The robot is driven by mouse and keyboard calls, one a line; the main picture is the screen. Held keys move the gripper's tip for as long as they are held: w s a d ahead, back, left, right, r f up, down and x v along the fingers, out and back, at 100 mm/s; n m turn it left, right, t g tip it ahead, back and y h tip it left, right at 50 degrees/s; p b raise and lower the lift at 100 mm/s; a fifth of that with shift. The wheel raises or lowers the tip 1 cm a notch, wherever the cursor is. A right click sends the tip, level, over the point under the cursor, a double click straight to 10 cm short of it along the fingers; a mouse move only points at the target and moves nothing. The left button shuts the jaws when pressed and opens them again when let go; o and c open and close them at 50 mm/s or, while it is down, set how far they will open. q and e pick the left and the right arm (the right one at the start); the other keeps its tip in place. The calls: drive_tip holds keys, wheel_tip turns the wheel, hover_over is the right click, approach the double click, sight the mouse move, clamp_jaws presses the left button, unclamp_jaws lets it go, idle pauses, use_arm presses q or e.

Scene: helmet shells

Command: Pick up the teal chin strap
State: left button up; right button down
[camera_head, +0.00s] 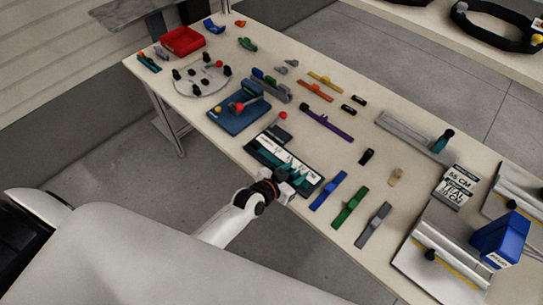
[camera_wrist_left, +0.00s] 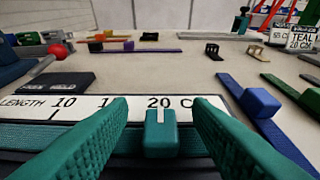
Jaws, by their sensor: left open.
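The teal chin strap (camera_wrist_left: 161,133) lies along the near side of a white length gauge (camera_wrist_left: 84,104) marked 10 and 20 cm. Its raised middle block sits between my left gripper's two teal-padded fingers (camera_wrist_left: 160,120), with a gap on each side. The left gripper is open. In the head view, my left gripper (camera_head: 284,188) is at the near edge of the dark gauge board (camera_head: 260,154) and partly hides it. My right gripper is not in view.
Blue (camera_head: 329,190), green (camera_head: 350,207) and grey (camera_head: 374,225) straps lie right of the gauge. A purple strap (camera_head: 326,124) lies beyond it. A blue fixture (camera_head: 236,113) with a red knob stands to the left. A sign (camera_head: 456,187) reads 56 CM, TEAL, 20 CM.

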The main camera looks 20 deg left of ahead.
use_arm(q)
clamp_jaws()
idle(0.3)
